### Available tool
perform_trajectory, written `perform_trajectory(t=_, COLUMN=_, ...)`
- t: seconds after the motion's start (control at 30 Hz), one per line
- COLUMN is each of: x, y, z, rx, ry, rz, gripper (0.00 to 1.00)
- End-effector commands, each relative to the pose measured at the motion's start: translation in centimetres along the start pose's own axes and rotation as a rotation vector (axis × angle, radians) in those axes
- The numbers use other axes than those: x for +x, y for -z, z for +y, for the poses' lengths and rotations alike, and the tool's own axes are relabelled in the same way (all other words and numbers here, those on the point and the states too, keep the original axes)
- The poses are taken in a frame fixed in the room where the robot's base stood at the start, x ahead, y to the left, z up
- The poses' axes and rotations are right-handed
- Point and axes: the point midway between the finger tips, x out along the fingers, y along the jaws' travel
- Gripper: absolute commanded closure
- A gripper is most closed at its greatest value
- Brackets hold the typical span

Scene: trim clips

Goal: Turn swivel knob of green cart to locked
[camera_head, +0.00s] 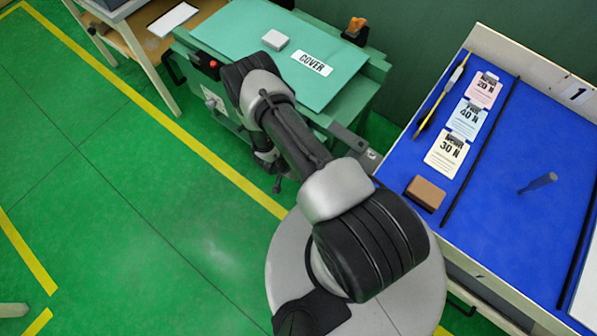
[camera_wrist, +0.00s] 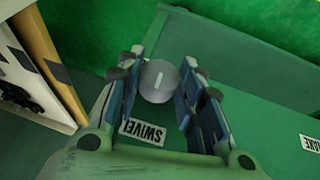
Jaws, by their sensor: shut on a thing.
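The green cart (camera_head: 225,32) stands at the top of the head view, with a panel marked COVER on top. In the wrist view, the swivel knob (camera_wrist: 160,80) is a round grey knob with a pale pointer line. The pointer line runs nearly up and down in the wrist view. No locked mark is readable.
A second label (camera_wrist: 311,143), partly cut off, is at the right of the wrist view. A red button (camera_head: 213,64) is on the cart's left. A blue-topped table (camera_head: 500,150) with cards and a brown block (camera_head: 426,193) stands right. Green floor at left is clear.

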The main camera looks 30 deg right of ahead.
Motion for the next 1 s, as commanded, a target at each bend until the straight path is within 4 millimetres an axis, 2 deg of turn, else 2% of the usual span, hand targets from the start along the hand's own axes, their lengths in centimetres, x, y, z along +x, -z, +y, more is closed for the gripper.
perform_trajectory(t=0.2, x=-0.01, y=0.0, z=0.0, rx=0.0, ry=0.0, rz=0.0, gripper=0.9)
perform_trajectory(t=0.57, x=-0.16, y=0.06, z=0.19, rx=0.013, ry=0.032, rz=-0.001, gripper=0.9)
perform_trajectory(t=1.0, x=-0.27, y=0.02, z=0.7, rx=0.089, ry=0.215, rz=-0.003, gripper=0.9)
